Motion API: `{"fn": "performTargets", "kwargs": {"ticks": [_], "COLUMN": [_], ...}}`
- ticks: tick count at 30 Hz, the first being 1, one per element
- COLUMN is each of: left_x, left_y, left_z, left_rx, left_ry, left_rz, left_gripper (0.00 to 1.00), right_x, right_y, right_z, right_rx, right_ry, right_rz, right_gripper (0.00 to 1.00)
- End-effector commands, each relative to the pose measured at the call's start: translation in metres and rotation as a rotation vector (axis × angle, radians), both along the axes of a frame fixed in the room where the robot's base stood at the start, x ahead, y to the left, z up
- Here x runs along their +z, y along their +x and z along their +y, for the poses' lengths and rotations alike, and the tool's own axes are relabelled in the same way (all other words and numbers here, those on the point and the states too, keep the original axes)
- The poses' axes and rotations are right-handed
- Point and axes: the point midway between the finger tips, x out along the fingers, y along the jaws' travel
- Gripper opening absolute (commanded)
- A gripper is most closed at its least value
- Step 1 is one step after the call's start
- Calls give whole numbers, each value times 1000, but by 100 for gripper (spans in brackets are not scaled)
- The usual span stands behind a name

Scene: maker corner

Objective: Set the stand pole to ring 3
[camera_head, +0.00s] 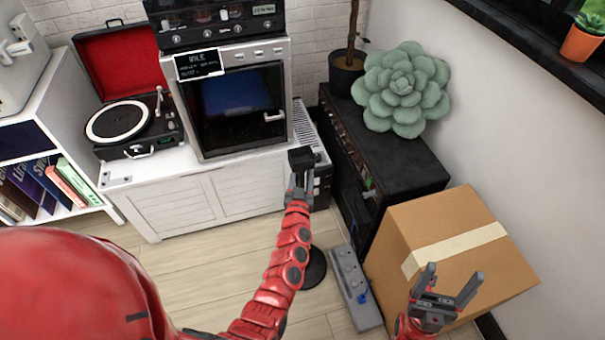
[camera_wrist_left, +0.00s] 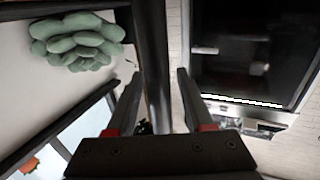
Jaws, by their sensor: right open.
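A stand has a round dark base (camera_head: 315,268) on the floor, partly behind my left arm in the head view. A black block (camera_head: 303,158) shows just beyond my left gripper (camera_head: 297,186); I cannot tell whether it tops the stand. In the left wrist view, the left gripper's fingers (camera_wrist_left: 158,72) are apart, with a dark upright bar (camera_wrist_left: 152,50) seen between them. I cannot tell whether it is the stand pole or whether it touches the fingers. No ring marks can be made out. My right gripper (camera_head: 450,280) is open and empty in front of the cardboard box.
The cardboard box (camera_head: 455,245) stands at the right, with a grey power strip (camera_head: 352,285) on the floor beside it. A black cabinet (camera_head: 395,165) bears a green succulent cushion (camera_head: 400,90). An oven (camera_head: 240,105) and a turntable (camera_head: 125,125) stand on the white cabinet (camera_head: 215,190).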

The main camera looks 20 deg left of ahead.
Motion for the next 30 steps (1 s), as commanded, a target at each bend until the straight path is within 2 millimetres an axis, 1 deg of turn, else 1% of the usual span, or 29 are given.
{"fn": "performTargets", "kwargs": {"ticks": [1, 5, 6, 8, 30], "left_x": [0, 0, 0, 0, 0], "left_y": [0, 0, 0, 0, 0], "left_z": [0, 0, 0, 0, 0], "left_rx": [0, 0, 0, 0, 0], "left_ry": [0, 0, 0, 0, 0], "left_rz": [0, 0, 0, 0, -1], "left_gripper": [42, 18, 11, 0, 0], "right_x": [0, 0, 0, 0, 0], "right_y": [0, 0, 0, 0, 0], "right_z": [0, 0, 0, 0, 0], "right_rx": [0, 0, 0, 0, 0], "right_ry": [0, 0, 0, 0, 0], "right_rz": [0, 0, 0, 0, 0], "right_gripper": [77, 77, 77, 77, 77]}}
